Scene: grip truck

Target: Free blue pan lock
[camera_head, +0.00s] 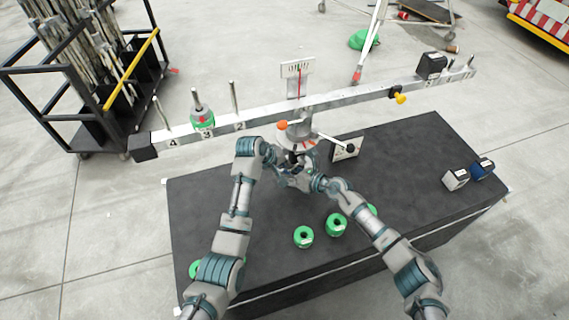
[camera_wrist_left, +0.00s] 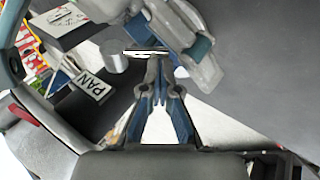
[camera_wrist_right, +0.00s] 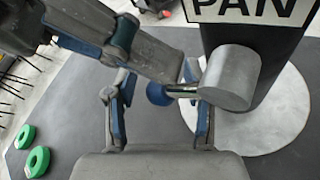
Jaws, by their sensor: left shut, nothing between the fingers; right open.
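The blue pan lock knob (camera_wrist_right: 158,93) shows in the right wrist view on a short metal rod (camera_wrist_right: 182,89) beside a grey cylinder (camera_wrist_right: 230,78), below the PAN sign (camera_wrist_right: 255,8). My right gripper (camera_wrist_right: 161,108) is open, with the knob in the gap between its fingers; I cannot tell whether they touch it. My left gripper (camera_wrist_left: 158,90) is shut and empty, its tips close to the rod (camera_wrist_left: 145,52) in the left wrist view. The PAN sign (camera_wrist_left: 92,85) is left of it there. In the head view, both grippers crowd below the beam post and hide the knob.
The long balance beam (camera_head: 330,100) spans above the black table (camera_head: 430,150), carrying a green weight (camera_head: 203,117) and a dark block (camera_head: 431,66). An orange knob (camera_head: 282,125) is near the grippers. Green weights (camera_head: 303,236) lie in front; two small blocks (camera_head: 455,179) sit right.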

